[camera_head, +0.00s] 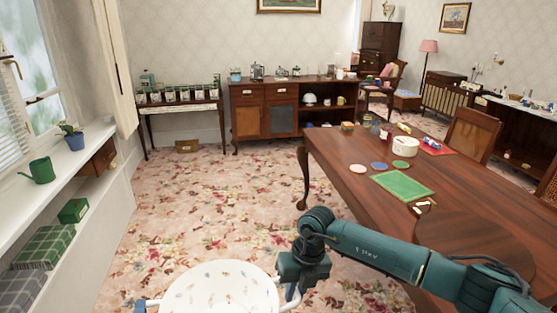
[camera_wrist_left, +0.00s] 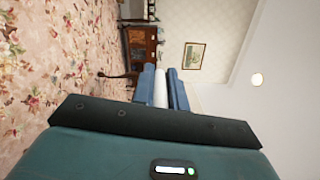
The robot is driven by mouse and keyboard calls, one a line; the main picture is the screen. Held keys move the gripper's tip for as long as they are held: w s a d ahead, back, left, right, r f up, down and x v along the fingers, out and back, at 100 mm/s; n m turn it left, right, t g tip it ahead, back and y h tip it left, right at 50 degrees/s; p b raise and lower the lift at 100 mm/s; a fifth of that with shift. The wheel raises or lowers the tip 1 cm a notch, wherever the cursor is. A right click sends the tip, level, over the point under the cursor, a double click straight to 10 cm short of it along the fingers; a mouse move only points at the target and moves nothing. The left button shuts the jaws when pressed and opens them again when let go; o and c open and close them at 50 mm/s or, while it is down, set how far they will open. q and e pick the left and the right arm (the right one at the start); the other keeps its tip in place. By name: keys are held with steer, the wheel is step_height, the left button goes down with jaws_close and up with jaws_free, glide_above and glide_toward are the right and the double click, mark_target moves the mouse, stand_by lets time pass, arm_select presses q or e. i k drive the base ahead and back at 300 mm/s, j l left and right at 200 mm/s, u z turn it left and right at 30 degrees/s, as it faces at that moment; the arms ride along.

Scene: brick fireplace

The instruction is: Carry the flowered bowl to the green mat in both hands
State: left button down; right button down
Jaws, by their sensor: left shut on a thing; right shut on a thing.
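The flowered bowl (camera_head: 221,288), white with small coloured flowers, is at the bottom of the head view, in front of the table and cut off by the lower edge. My right gripper (camera_head: 291,293) is at its right side, shut on it. My left gripper (camera_wrist_left: 161,72) shows in the left wrist view, with its blue fingers shut on a white part of the bowl (camera_wrist_left: 160,88). In the head view the left side is mostly cut off. The green mat (camera_head: 403,186) lies flat on the wooden table, ahead and to the right of the bowl.
On the table (camera_head: 350,150) are a white pot (camera_head: 405,146), round coasters (camera_head: 357,168), a red mat (camera_head: 438,147) and small white pieces (camera_head: 421,206) near the green mat. A windowsill (camera_head: 75,180) runs along the left. The flowered carpet (camera_head: 215,195) between is clear.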

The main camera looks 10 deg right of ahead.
mark_target(402, 185)
steer(key=i+z, duration=0.1)
steer(key=i, duration=0.65)
steer(key=i+j+z, duration=0.1)
steer(key=i, duration=0.7)
steer(key=i+j+z, duration=0.15)
steer(key=i+z, duration=0.2)
steer(key=i, duration=0.3)
steer(key=i+z, duration=0.75)
steer(key=z, duration=0.25)
steer(key=i+j+z, duration=0.1)
steer(key=z, duration=0.25)
steer(key=i+z, duration=0.2)
steer(key=z, duration=0.15)
steer(key=i+j+z, duration=0.15)
steer(key=z, duration=0.15)
steer(key=i+j+z, duration=0.2)
steer(key=i, duration=0.25)
steer(key=l, duration=0.1)
